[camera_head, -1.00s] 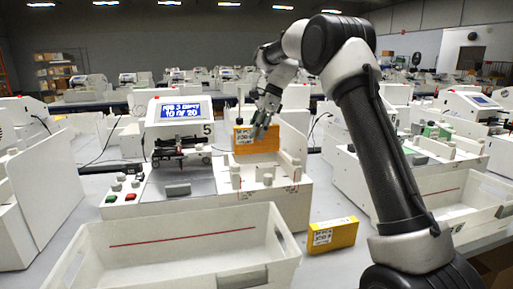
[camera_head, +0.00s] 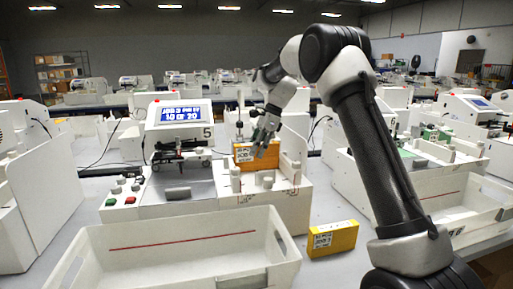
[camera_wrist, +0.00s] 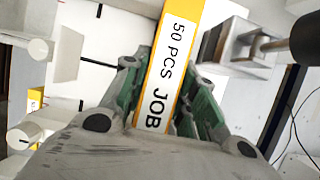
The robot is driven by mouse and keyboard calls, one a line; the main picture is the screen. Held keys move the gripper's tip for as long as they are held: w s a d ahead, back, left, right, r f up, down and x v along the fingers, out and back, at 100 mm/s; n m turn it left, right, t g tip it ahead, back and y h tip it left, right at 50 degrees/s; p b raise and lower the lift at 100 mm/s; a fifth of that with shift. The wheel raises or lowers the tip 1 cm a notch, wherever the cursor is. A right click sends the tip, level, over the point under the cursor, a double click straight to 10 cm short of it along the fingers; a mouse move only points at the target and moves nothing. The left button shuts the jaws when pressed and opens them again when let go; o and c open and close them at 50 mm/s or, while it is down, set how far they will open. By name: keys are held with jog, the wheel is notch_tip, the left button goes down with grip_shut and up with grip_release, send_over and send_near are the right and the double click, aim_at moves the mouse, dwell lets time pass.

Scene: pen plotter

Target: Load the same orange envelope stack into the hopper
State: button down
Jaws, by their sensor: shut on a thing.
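My gripper (camera_head: 265,137) is shut on an orange envelope stack (camera_head: 243,156) with a white printed label. In the wrist view the stack's edge (camera_wrist: 180,35) reads "50 PCS JOB" and sits between the green-padded fingers (camera_wrist: 158,100). The stack is upright at the white hopper (camera_head: 262,208) on the right side of the machine, behind its short white posts. Its lower edge is partly hidden, so I cannot tell whether it touches the hopper floor.
A second orange stack (camera_head: 333,239) lies on the table, right of the empty white bin (camera_head: 190,259). The machine's display (camera_head: 180,114) reads 10 of 20. A white upright panel (camera_head: 293,146) stands close right of the held stack. Another machine (camera_head: 425,160) is further right.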

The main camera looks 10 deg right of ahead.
jog(key=c, duration=1.1)
grip_release()
jog(key=shift+r, duration=0.1)
jog(key=shift+r, duration=0.4)
jog(key=v, duration=1.2)
jog(key=shift+r, duration=0.15)
